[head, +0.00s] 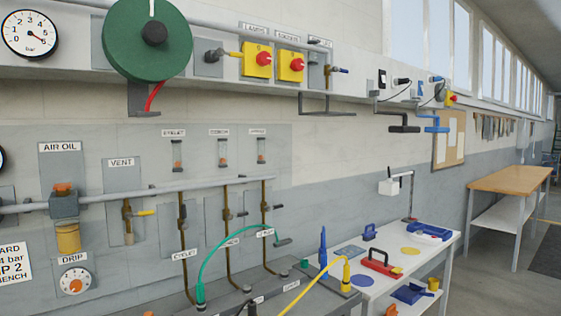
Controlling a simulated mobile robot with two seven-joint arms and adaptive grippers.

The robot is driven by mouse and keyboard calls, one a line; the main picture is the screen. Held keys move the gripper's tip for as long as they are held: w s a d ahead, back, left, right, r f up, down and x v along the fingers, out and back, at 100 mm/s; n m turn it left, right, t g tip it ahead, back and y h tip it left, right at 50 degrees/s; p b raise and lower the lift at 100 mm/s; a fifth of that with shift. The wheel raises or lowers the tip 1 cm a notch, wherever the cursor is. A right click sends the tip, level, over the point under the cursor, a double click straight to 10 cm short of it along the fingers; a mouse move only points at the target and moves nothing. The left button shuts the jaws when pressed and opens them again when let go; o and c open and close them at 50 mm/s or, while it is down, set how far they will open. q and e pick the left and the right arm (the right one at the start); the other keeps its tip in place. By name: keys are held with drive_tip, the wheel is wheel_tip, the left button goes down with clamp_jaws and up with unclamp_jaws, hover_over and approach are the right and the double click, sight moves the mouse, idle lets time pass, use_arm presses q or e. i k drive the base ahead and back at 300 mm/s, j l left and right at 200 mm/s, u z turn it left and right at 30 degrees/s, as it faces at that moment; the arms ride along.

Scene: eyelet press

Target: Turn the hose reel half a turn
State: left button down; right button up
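The hose reel is a round green disc (122,50) on the wall at the upper left of the head view. Its top edge is cut by the frame. A black hub (154,33) sits at its middle. A red hose (155,95) hangs below the reel, by a dark bracket (143,106). Neither of my grippers is in view.
A pressure gauge (29,35) is left of the reel. Yellow boxes with red knobs (257,60) are to its right. Pipes and valves (130,194) cover the wall below. A white table (441,243) with tools stands lower right.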

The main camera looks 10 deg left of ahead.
sight(147, 42)
drive_tip(key=i+l+u, duration=0.1)
drive_tip(key=i, duration=0.35)
drive_tip(key=i+l+u, duration=0.15)
drive_tip(key=i+l, duration=0.2)
drive_tip(key=i+l+u, duration=0.1)
drive_tip(key=i+l, duration=0.2)
drive_tip(key=i, duration=0.25)
